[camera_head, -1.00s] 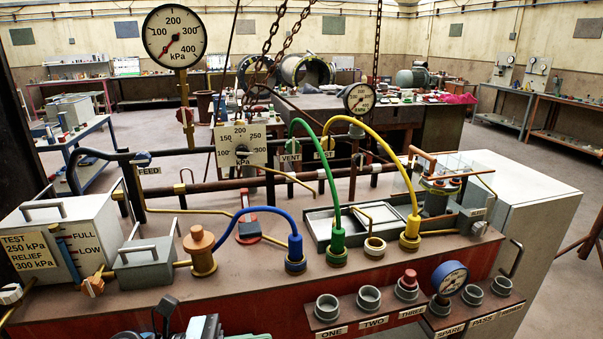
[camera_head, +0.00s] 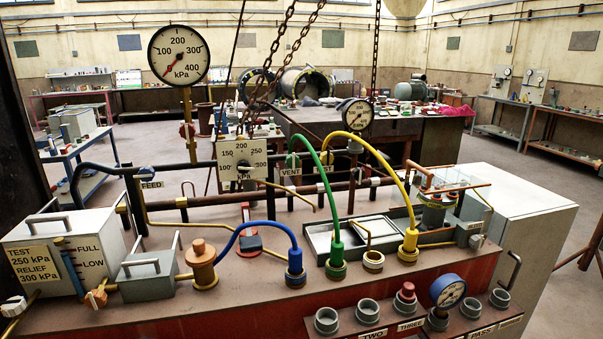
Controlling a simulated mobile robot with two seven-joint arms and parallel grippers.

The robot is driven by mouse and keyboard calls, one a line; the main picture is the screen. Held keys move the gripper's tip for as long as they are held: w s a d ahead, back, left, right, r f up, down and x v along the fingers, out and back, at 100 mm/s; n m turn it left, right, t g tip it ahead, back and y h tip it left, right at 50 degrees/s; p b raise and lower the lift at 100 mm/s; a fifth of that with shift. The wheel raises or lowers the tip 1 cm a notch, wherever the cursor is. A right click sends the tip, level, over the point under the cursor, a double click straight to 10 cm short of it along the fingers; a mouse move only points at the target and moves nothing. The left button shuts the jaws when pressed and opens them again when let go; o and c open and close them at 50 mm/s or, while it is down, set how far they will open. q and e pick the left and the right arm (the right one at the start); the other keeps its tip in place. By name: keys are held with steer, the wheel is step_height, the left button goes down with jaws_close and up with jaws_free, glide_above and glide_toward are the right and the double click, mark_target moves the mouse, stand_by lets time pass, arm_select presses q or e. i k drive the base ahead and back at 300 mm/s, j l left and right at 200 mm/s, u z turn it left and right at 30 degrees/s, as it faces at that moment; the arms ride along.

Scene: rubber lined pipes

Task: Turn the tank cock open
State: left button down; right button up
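The grey tank (camera_head: 62,250) stands at the left, with a level strip marked FULL and LOW and a label reading test 250 kPa, relief 300 kPa. A small orange-brown cock (camera_head: 96,299) sits low at the tank's right front corner, on the line towards a smaller grey box (camera_head: 146,275). I take it for the tank cock; how its handle is set is too small to tell. A white-handled fitting (camera_head: 13,306) on a brass pipe shows at the far left edge. Neither of my grippers is in view.
An orange-brown cylinder (camera_head: 202,264) stands right of the small box. Blue (camera_head: 257,229), green (camera_head: 325,180) and yellow (camera_head: 392,170) hoses arch over the bench (camera_head: 230,305). Chains (camera_head: 265,75) hang above. Grey sockets (camera_head: 368,304) line the front right.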

mark_target(95, 300)
steer(key=u, duration=1.3)
